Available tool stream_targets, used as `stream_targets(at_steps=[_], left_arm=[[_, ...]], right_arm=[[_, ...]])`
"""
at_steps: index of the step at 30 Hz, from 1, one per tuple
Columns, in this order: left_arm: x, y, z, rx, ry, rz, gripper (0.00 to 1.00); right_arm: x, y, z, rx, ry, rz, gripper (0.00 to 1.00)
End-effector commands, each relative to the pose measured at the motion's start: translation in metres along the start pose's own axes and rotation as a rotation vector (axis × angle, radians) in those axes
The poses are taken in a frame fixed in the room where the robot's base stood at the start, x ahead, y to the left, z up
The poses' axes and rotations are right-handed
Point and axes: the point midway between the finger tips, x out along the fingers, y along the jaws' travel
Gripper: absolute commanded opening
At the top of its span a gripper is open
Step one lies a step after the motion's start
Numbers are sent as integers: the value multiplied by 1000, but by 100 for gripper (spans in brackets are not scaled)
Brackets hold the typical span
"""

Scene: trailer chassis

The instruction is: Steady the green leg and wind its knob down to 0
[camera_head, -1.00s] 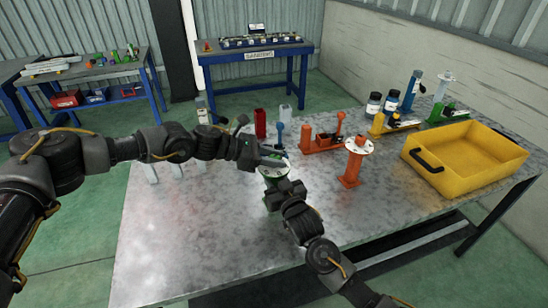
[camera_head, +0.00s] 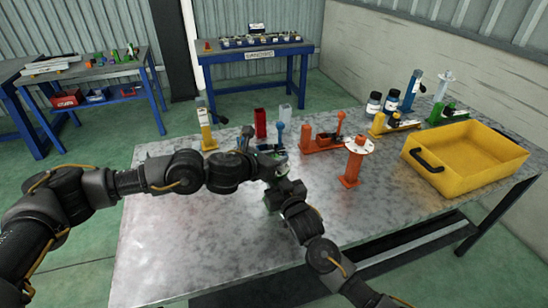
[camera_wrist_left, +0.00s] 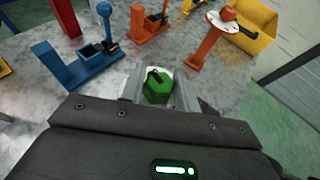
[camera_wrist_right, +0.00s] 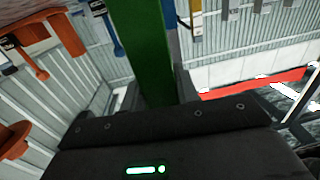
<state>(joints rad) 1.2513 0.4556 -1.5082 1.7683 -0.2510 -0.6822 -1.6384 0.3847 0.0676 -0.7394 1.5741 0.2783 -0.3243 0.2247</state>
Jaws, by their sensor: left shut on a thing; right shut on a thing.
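The green leg (camera_wrist_right: 143,45) stands on the grey metal table and is mostly hidden by my arms in the head view. My right gripper (camera_head: 278,192) is shut on its post; in the right wrist view the green post runs up between the fingers. My left gripper (camera_head: 270,166) is over the top of the leg. In the left wrist view its fingers are shut on the green knob (camera_wrist_left: 157,91), which has a dark pointer on top. A pale dial disc (camera_wrist_left: 148,76) shows partly around the knob; its figures cannot be read.
A blue leg (camera_wrist_left: 62,62) with a blue-handled lever stands close beyond the green leg. An orange leg with a white disc (camera_head: 351,170) stands to the right, and a yellow bin (camera_head: 450,175) farther right. The table's front left is clear.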

Motion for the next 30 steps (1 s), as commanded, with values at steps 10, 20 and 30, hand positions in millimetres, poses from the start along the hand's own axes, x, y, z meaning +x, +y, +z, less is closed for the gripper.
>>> stream_targets(at_steps=[10, 20, 30], left_arm=[[0, 0, 3, -88, -6, 205, 8], [0, 1, 4, -121, -7, 285, 8], [-1, 2, 5, -125, -8, 294, 8]], right_arm=[[0, -2, 1, -2, -3, -3, 0], [-1, -2, 2, -2, -4, -4, 0], [-1, -2, 2, -2, -5, -4, 0]])
